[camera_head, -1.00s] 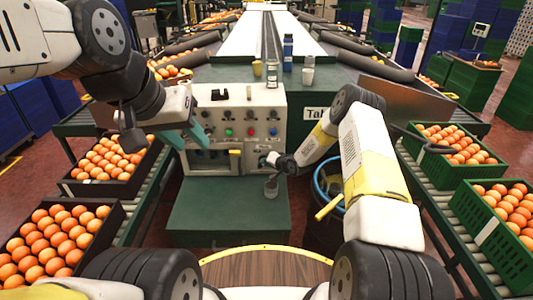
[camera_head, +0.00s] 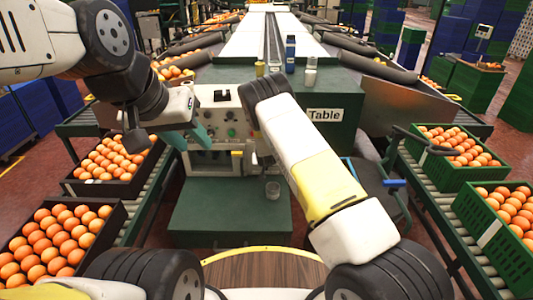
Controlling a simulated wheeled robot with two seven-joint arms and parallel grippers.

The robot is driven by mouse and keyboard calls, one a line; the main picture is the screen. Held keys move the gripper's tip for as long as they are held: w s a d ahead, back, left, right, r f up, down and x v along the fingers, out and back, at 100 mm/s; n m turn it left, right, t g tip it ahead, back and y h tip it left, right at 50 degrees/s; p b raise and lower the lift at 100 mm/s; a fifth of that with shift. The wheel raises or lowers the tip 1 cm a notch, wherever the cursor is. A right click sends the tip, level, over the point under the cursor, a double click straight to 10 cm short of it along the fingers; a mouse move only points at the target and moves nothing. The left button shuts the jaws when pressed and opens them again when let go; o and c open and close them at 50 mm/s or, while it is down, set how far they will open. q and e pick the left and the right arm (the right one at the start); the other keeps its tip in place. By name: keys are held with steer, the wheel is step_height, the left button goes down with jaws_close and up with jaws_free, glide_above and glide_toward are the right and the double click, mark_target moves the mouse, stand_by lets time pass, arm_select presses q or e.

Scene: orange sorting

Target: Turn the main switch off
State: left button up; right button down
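The grey control panel (camera_head: 228,112) stands in front of me, with a black switch (camera_head: 221,96) at its upper left and several coloured buttons and knobs below. I cannot tell which control is the main switch. My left gripper (camera_head: 188,139) is at the panel's left side; its teal fingers are apart with nothing seen between them. My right gripper's fingers cannot be made out behind that arm.
Crates of oranges line both sides, dark ones (camera_head: 121,200) left and green ones (camera_head: 457,175) right. Bottles (camera_head: 290,55) stand on the green machine top behind the panel.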

stand_by(0.5)
steer(key=c, duration=1.4)
jaws_free()
steer(key=shift+o, duration=0.2)
steer(key=v, duration=0.7)
steer(key=shift+s+a+r, duration=0.15)
steer(key=shift+s+r, duration=0.1)
steer(key=shift+s, duration=0.1)
